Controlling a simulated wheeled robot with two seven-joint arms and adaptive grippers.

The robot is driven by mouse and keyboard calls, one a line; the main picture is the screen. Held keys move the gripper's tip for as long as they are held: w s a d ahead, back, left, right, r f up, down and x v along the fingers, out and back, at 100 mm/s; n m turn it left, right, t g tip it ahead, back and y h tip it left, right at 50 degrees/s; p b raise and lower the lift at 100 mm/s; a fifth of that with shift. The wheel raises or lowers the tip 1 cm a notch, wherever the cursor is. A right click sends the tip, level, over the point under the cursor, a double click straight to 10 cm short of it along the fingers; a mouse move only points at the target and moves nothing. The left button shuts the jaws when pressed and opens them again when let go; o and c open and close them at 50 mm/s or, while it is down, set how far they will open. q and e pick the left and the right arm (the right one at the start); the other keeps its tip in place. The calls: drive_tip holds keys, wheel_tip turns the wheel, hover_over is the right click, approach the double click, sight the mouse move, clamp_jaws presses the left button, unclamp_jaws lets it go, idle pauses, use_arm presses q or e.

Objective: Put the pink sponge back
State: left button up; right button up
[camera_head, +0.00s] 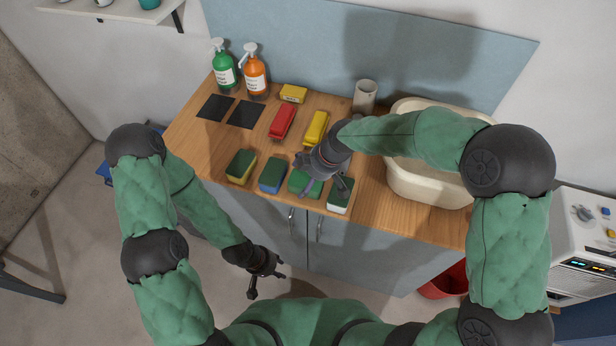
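Several sponges with dark green tops stand in a row along the counter's front edge: a yellow one (241,167), a blue one (272,175), a lighter green one (298,183) and a white one (340,196). No pink surface shows clearly; part of the lighter green sponge is hidden by my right gripper. My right gripper (327,187) is over the row, between the lighter green and white sponges, with its fingers spread. I cannot tell whether it touches either. My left gripper (267,285) hangs empty in front of the cabinet, below counter height, with its fingers apart.
Behind the row on the wooden counter (375,215) are red (283,121) and yellow (316,128) items, a yellow box (293,93), two dark pads, green and orange bottles, and a cup (365,96). A cream basin (425,190) stands right, partly behind my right arm.

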drive_tip(key=shift+r, duration=0.15)
drive_tip(key=p+v, duration=0.2)
drive_tip(key=v, duration=1)
drive_tip(key=shift+p, duration=0.3)
